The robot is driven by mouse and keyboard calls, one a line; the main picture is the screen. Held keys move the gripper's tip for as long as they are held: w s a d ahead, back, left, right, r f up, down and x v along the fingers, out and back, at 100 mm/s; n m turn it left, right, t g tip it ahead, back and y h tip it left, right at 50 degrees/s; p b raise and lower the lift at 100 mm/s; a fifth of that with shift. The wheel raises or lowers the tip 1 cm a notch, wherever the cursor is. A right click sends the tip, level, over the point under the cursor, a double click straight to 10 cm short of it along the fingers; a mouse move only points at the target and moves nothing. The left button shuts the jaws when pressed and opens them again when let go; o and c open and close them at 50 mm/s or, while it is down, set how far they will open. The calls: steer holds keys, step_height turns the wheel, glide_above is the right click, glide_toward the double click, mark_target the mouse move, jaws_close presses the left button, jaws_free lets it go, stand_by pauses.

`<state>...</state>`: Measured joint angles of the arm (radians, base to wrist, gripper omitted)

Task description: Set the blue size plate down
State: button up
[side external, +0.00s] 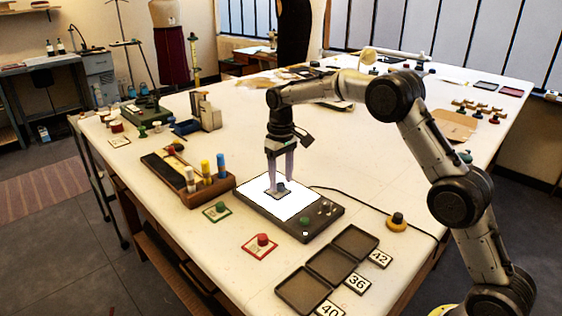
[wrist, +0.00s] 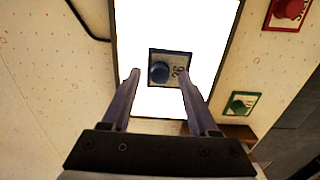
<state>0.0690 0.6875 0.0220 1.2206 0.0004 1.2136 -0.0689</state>
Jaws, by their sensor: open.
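The blue size plate (wrist: 180,58) is a small square with a dark blue border, a round blue knob and a partly readable number, perhaps 36. It lies flat on the lit white panel (wrist: 205,25), and it also shows in the side external view (side external: 272,195). My gripper (side external: 281,184) points down over the plate, and its fingers are apart. In the wrist view, my gripper (wrist: 159,75) has a finger on either side of the knob, with visible gaps. Whether the fingertips are level with the knob or above it is unclear.
A red-bordered plate (side external: 251,250) and a green-bordered plate (side external: 209,216) lie near the panel. Three shallow dark trays (side external: 278,292) stand in front, beside cards marked 40, 36 and 42. A wooden rack (side external: 164,180) stands left.

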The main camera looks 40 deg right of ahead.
mark_target(281, 184)
step_height(281, 184, up, 12)
steer(key=shift+f, duration=0.15)
steer(key=s+a+r+t, duration=0.1)
steer(key=s+r, duration=0.3)
steer(key=s, duration=0.5)
steer(key=s+a+r+t, duration=0.15)
steer(key=s+r, duration=0.25)
steer(key=s, duration=0.5)
steer(key=s+f+t, duration=0.1)
steer(key=s+f, duration=0.2)
steer(key=s, duration=0.3)
steer(key=s+f+t, duration=0.1)
steer(key=s+f, duration=0.2)
steer(key=s, duration=0.4)
steer(key=s+a+f+t, duration=0.1)
steer(key=s+f, duration=0.2)
steer(key=s, duration=0.3)
steer(key=shift+s+f, duration=0.2)
steer(key=shift+s, duration=0.1)
